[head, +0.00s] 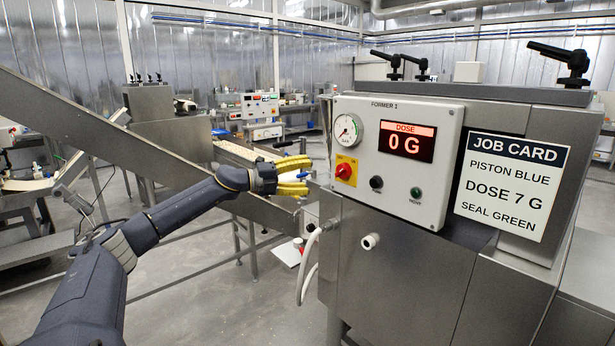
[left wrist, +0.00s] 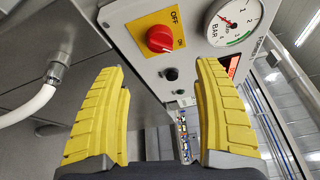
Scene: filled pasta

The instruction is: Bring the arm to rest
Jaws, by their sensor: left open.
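My left arm reaches in from the left in the head view, with its left gripper (head: 305,177) held in front of the left side of the Former 1 control panel (head: 358,198). The yellow fingers are open and apart, with nothing between them. In the left wrist view, the open left gripper (left wrist: 162,115) faces the red rotary switch (left wrist: 160,38) on its yellow plate, marked OFF and ON. The fingers do not appear to touch the switch. My right gripper is not in view.
The dose display (head: 407,142) reads 0 G. A job card (head: 510,185) reads piston blue, dose 7 G, seal green. A white hose (head: 303,270) hangs below the panel. A sloped metal conveyor side (head: 110,130) runs behind my arm. Open floor (head: 200,290) lies below.

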